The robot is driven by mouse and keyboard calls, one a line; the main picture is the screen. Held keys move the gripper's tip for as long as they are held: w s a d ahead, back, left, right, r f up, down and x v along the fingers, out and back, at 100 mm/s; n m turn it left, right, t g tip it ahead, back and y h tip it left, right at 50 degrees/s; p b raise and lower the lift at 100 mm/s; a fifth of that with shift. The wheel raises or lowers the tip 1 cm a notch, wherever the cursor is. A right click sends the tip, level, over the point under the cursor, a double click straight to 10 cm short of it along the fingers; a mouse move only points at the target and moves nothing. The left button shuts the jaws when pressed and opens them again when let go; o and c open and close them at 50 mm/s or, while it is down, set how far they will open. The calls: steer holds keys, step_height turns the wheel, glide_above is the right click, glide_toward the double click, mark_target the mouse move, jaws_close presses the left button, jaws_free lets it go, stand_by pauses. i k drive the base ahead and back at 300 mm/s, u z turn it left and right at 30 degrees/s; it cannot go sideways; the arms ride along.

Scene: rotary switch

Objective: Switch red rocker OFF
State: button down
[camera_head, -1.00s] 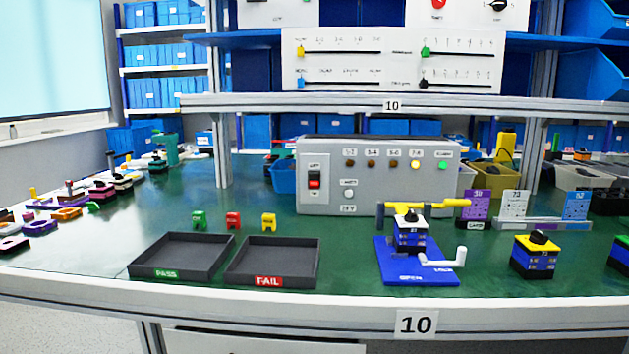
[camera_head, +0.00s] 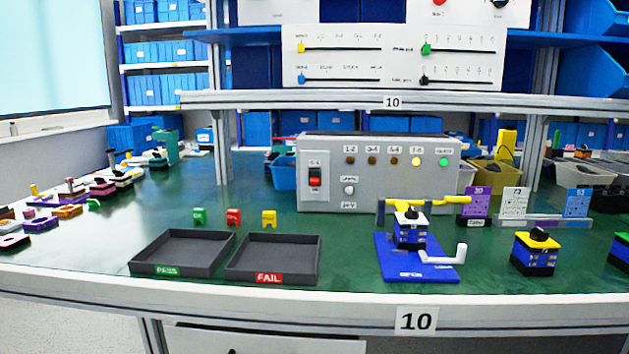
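The red rocker (camera_head: 315,177) sits on the left part of the front face of a grey test box (camera_head: 380,195) at the back of the green bench. It is small in the head view, and I cannot tell for sure which way it is tilted. On the box, a yellow lamp (camera_head: 416,162) and a green lamp (camera_head: 443,162) look lit, while several brown lamps to their left look dark. A round pale button (camera_head: 349,190) is to the right of the rocker and a little lower. My gripper is not in view.
PASS (camera_head: 168,269) and FAIL (camera_head: 271,278) trays lie in front of the box. A blue fixture (camera_head: 400,271) with a rotary switch, yellow clamp and white handle stands before its right part. Another switch (camera_head: 536,254) stands further right. Bench (camera_head: 350,255) between is clear.

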mark_target(314, 178)
steer(key=z, duration=2.05)
steer(key=k, duration=1.2)
steer(key=u, duration=1.45)
steer(key=i, duration=0.5)
steer(key=u, duration=0.05)
